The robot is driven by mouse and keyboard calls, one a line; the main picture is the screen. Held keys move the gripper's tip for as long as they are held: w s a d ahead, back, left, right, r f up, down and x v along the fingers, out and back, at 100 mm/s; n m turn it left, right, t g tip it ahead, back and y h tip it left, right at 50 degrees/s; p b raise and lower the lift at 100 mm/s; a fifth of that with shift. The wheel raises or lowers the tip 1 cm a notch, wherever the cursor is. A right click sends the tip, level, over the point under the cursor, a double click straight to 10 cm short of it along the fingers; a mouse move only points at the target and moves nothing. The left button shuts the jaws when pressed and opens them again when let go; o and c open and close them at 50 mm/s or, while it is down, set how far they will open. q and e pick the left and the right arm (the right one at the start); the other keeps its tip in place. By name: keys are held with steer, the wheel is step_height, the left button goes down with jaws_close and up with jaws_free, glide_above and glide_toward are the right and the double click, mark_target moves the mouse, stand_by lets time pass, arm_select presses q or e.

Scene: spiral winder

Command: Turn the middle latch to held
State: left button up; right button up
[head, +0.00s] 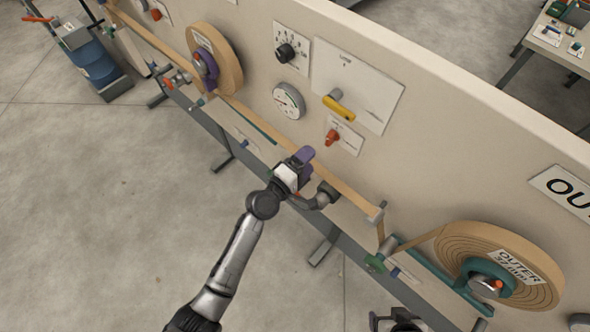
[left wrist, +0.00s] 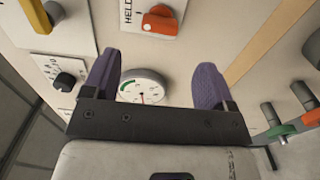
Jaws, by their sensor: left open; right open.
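An orange-red latch (head: 331,137) sits on a small white plate on the panel, below the yellow handle. In the left wrist view the same latch (left wrist: 160,21) is at the top, with "HELD" printed on its plate beside it. Which marking it points at is not clear. My left gripper (head: 302,160), with purple fingertips, is below the latch in the head view, apart from it. Its open, empty jaws (left wrist: 156,82) show in the left wrist view. My right gripper (head: 396,318) is partly cut off at the bottom edge of the head view.
A yellow handle (head: 340,107), a gauge (head: 289,100) and a black dial (head: 286,52) are near the latch. A tan strip (head: 270,127) runs along the panel between a small roll (head: 226,58) and the large outer roll (head: 540,285). Open floor lies in front.

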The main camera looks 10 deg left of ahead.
arm_select(q)
steer(key=shift+v, duration=2.3)
steer(key=shift+m, duration=0.3)
